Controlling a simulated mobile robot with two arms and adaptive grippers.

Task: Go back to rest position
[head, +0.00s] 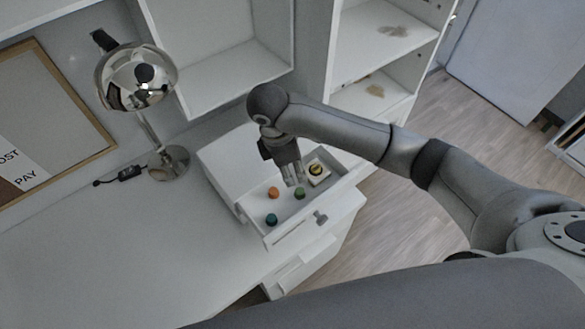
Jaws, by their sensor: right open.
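My right gripper (292,176) is above the open drawer (258,228), pointing down, with its fingers apart and nothing seen between them. The drawer is pulled out of a small white box unit on the desk. In it are an orange piece (274,193), a green piece (299,193), a teal piece (271,219) and a light block (318,173) with a yellow and dark round top. The gripper is close to the green piece in the picture; whether it touches cannot be told. My left gripper is not in view.
A chrome lamp (168,163) stands on the white desk (120,250) at the left, with a black cable connector (128,173) beside it. A corkboard (60,90) leans behind. White shelves (375,45) rise at the back. The front left desk surface is clear.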

